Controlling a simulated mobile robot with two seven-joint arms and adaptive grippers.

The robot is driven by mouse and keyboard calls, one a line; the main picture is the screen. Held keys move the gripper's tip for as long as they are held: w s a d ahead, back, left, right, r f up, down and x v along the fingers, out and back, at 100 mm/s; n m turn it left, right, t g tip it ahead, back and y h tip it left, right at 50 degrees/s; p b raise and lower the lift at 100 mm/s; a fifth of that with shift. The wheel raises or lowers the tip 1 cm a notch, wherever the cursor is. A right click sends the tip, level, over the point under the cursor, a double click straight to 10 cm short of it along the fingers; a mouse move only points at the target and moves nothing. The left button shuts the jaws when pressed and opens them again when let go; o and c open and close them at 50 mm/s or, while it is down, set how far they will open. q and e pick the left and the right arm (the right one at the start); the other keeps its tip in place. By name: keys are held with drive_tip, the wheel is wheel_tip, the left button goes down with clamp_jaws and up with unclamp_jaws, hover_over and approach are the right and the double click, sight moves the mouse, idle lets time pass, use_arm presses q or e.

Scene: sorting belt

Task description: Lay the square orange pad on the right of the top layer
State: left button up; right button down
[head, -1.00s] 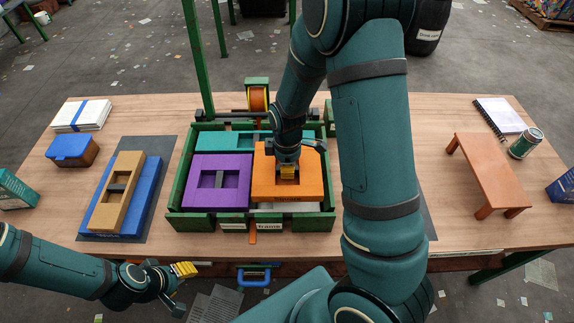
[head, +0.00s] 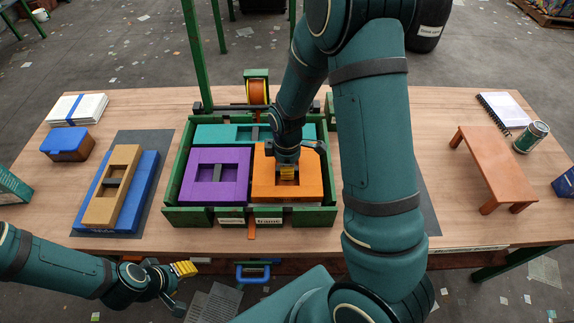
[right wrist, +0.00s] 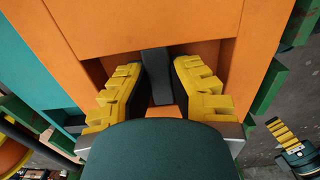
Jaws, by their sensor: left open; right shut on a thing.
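The square orange pad (head: 262,185) is at the right of the green-walled crate (head: 178,175). It lies beside the purple pad (head: 190,182) and in front of the teal pad (head: 215,132). My right gripper (head: 287,176) is down in the pad's recess, shut on its dark grip bar. The right wrist view shows the yellow fingers either side of that bar (right wrist: 157,75), with the orange pad (right wrist: 150,25) around them. Whether the pad rests fully on what is below cannot be told. My left gripper (head: 184,284) is open and empty in front of the table.
A tan block (head: 125,165) lies on a blue one (head: 140,195) at the left. A blue-lidded box (head: 68,143) and white stack (head: 78,108) stand farther left. An orange stand (head: 490,165), notebook (head: 508,112) and can (head: 531,137) are at the right. A green post (head: 196,50) rises behind the crate.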

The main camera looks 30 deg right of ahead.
drive_tip(key=shift+f, duration=0.25)
drive_tip(key=shift+f+b, duration=0.55)
drive_tip(key=shift+f, duration=0.2)
drive_tip(key=c, duration=0.9)
unclamp_jaws()
drive_tip(key=shift+c, duration=0.2)
drive_tip(key=shift+r, duration=0.1)
drive_tip(key=shift+r, duration=0.1)
wheel_tip(320, 180, up, 12)
